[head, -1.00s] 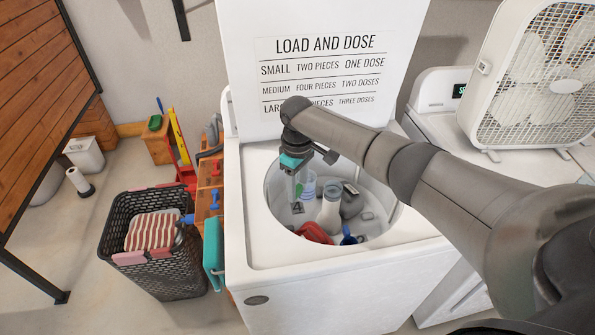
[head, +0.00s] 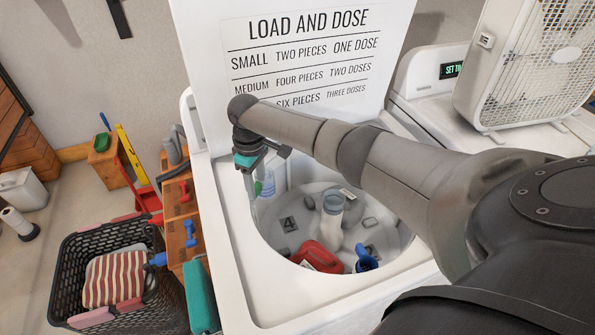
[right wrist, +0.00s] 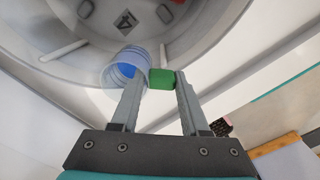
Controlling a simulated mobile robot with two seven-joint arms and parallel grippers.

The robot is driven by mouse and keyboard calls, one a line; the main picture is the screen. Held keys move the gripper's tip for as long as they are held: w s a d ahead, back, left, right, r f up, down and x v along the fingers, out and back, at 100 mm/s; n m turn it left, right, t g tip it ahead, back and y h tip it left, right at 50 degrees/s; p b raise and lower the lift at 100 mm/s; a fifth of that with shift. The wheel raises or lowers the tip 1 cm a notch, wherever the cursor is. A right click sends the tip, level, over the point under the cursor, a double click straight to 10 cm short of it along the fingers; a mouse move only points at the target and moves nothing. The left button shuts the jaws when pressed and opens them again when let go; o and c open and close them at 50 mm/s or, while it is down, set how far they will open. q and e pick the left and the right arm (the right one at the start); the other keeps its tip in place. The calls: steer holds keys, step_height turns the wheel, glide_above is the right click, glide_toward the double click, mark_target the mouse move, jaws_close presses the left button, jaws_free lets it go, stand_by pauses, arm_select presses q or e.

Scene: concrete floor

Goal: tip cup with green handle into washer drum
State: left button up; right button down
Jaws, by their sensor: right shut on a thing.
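My right gripper (head: 257,190) hangs at the left side of the washer drum (head: 385,240) opening. In the right wrist view its fingers (right wrist: 160,82) are shut on the green handle (right wrist: 162,78) of a clear, ribbed cup (right wrist: 122,72). A blue patch shows inside the cup; I cannot tell what it is. In the head view the cup (head: 267,183) is partly hidden by the gripper and looks roughly upright by the drum's left wall. The washer's lid stands open. My left gripper is out of view.
A white agitator (head: 331,220) rises in the drum. A red item (head: 318,256) and a blue item (head: 366,261) lie at its near side. A black laundry basket (head: 70,270) and wooden crates (head: 180,235) stand left of the washer. A box fan (head: 525,70) sits at right.

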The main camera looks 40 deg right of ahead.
steer(key=shift+w+f+b, duration=0.3)
steer(key=shift+w+f, duration=0.1)
steer(key=shift+f, duration=0.15)
steer(key=shift+s+d, duration=0.1)
steer(key=shift+s, duration=0.05)
steer(key=shift+s+d+f+t+p, duration=0.2)
steer(key=shift+s+t+p, duration=0.15)
steer(key=shift+p, duration=0.25)
steer(key=s+d+r+t+y+b, duration=0.1)
steer(key=s+d+t+y+b, duration=0.1)
steer(key=t, duration=0.5)
steer(key=shift+s+d+y+b, duration=0.4)
steer(key=shift+s+y+b, duration=0.55)
steer(key=shift+s, duration=0.95)
